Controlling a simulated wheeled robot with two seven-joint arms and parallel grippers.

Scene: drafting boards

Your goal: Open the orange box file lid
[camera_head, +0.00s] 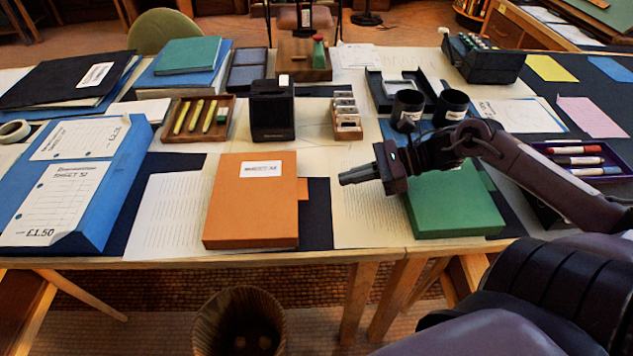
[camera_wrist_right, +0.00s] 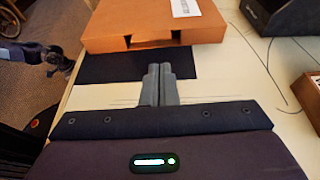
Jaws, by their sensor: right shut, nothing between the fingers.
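The orange box file (camera_head: 252,215) lies flat near the front edge of the table, its lid down. A white label (camera_head: 261,169) is on its top, and a small orange tab (camera_head: 303,188) sticks out on its right side. In the right wrist view the orange box file (camera_wrist_right: 150,32) is ahead, with a dark-notched tab on its near side. My right gripper (camera_head: 342,179) is shut and empty, to the right of the box and apart from it; its fingers (camera_wrist_right: 158,70) point at that tab side. My left arm's end seems to show at the left of the wrist view (camera_wrist_right: 55,62), too small to judge.
A green box file (camera_head: 455,205) lies under my right forearm. Behind the orange box are a pen tray (camera_head: 200,118) and a black holder (camera_head: 272,108). Papers cover the table between the boxes.

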